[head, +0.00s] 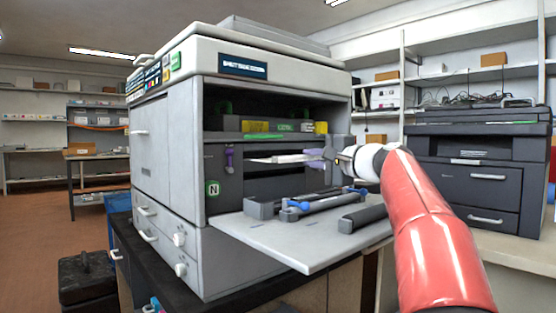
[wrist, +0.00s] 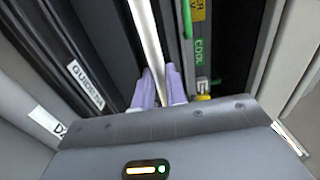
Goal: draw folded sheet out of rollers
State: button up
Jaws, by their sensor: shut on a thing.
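The folded sheet (head: 283,158) is a flat white strip standing out of the dark opening in the printer's front. In the wrist view the sheet (wrist: 148,38) runs as a narrow white band from the top down to my gripper. My gripper (wrist: 159,88) has pale purple fingertips, shut on the sheet's near end. In the head view my gripper (head: 318,157) is at the right side of the opening, above the lowered door. The rollers themselves cannot be made out; the sheet's far end is hidden.
The printer's lowered door (head: 290,238) holds several dark cartridges (head: 305,203) below my gripper. A purple lever (head: 229,160) hangs left of the sheet. A yellow and green bar (head: 262,127) lies above it. A dark printer (head: 475,165) stands on the right.

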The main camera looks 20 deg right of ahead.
dwell(0.3)
jog(key=s+d+r+p, duration=0.2)
jog(key=s+r, duration=0.3)
jog(key=shift+s, duration=0.35)
dwell(0.4)
dwell(0.4)
